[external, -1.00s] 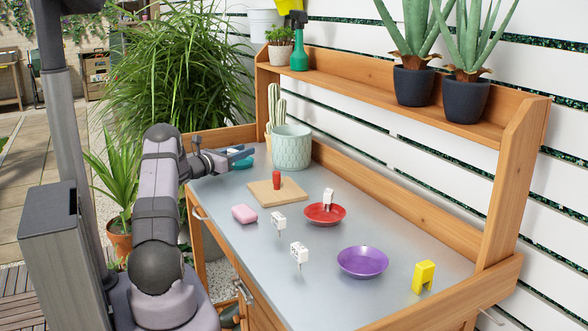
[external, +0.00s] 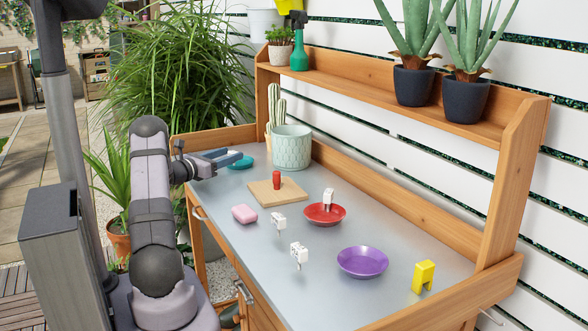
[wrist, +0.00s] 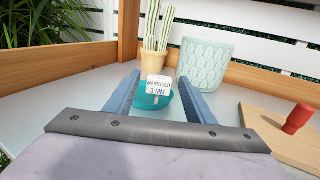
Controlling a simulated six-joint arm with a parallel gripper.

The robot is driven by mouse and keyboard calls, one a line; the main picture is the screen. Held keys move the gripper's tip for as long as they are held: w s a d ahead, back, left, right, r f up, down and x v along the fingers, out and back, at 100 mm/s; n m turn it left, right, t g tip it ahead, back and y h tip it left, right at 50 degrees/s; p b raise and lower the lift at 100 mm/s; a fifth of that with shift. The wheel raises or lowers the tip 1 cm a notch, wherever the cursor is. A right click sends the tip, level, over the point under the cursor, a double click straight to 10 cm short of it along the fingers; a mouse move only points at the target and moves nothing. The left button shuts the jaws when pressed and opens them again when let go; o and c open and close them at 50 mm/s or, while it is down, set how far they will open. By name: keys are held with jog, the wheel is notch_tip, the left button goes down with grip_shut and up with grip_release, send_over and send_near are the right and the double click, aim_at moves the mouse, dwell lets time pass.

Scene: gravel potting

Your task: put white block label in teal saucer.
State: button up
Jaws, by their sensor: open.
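The teal saucer (external: 241,164) is at the far left end of the bench, partly hidden by my gripper in the external view. In the wrist view the teal saucer (wrist: 154,102) has a white block label (wrist: 157,84) reading "MARIGOLD 2 MM" upright at it. The label seems to stand in the saucer, though its foot is hard to make out. My gripper (external: 231,156) is open and empty near the saucer, its fingers either side of the label in the wrist view. Other white labels stand mid-bench (external: 278,221) and (external: 299,253), and one label (external: 328,197) stands in the red saucer (external: 312,216).
A pale green pot (external: 291,150) and a cactus stand behind the teal saucer.

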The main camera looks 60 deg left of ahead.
jog(key=shift+v, duration=2.75)
